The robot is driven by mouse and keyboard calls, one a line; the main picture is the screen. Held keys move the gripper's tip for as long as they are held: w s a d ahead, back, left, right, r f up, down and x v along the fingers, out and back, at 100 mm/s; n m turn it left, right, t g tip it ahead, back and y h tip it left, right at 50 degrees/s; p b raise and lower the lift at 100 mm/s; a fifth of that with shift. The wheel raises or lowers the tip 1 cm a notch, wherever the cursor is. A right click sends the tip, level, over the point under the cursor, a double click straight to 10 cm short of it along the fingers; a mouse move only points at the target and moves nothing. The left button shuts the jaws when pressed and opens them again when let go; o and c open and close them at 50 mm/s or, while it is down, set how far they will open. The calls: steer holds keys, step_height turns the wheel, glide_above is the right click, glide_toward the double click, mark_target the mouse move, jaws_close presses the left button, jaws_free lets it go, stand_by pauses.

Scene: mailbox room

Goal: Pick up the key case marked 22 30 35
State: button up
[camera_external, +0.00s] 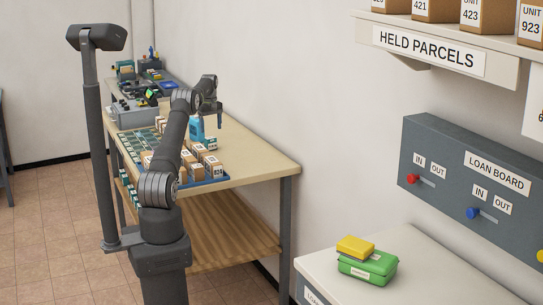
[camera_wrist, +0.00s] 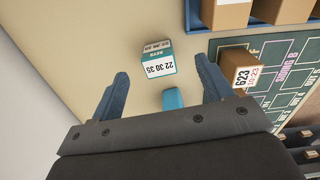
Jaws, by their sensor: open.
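The key case (camera_wrist: 160,67) marked 22 30 35 is a small teal and white box on the beige table. In the wrist view its label reads upside down, and it lies just beyond and between my fingertips. A small white and teal box (camera_external: 211,143) in the external view appears to be the same case. My gripper (camera_external: 214,121) is open and empty above the table. In the wrist view its two blue-grey fingers (camera_wrist: 161,68) are spread wide, apart from the case. A teal object (camera_wrist: 172,99), partly hidden by my gripper body, shows between the fingers.
A teal bottle (camera_external: 197,130) stands close to my gripper. A blue tray (camera_external: 208,183) of brown parcels lies towards the table's front; a parcel marked 623 (camera_wrist: 239,70) is right of my fingers. A green board (camera_wrist: 283,75) lies beside it. Bare tabletop (camera_external: 255,158) lies right.

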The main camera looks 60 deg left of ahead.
mark_target(212, 139)
step_height(212, 139, down, 4)
steer(key=shift+f, duration=0.15)
steer(key=shift+w+a+f, duration=0.15)
steer(key=shift+f, duration=1.15)
steer(key=shift+w+a+f, duration=0.15)
steer(key=shift+f, duration=1.15)
steer(key=c, duration=1.1)
steer(key=shift+r, duration=0.1)
